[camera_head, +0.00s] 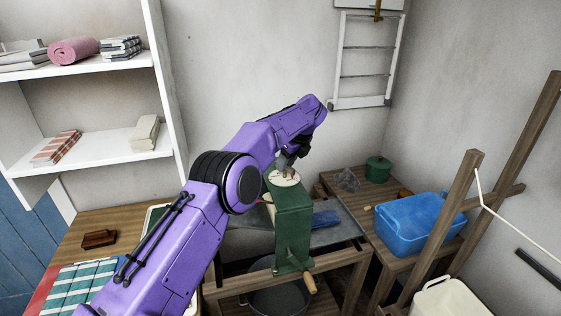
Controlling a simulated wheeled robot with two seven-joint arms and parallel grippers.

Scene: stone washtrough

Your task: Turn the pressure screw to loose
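The green wringer (293,225) stands on a wooden bench near the middle of the view. The pressure screw is on its top, at a round pale dial (284,179) with small markings. My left gripper (285,166) points down at the middle of the dial, at the screw. Its fingers are small and partly hidden by my purple arm, so I cannot tell whether they are open or shut, or touching the screw. The screw's own shape is mostly covered. My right gripper is not in view.
A crank with a wooden grip (308,283) sticks out at the wringer's front, above a dark tub (278,300). A blue basin (415,222) and a green pot (378,168) stand to the right. Wooden posts (440,225) rise at the right. Shelves (85,65) are at the left.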

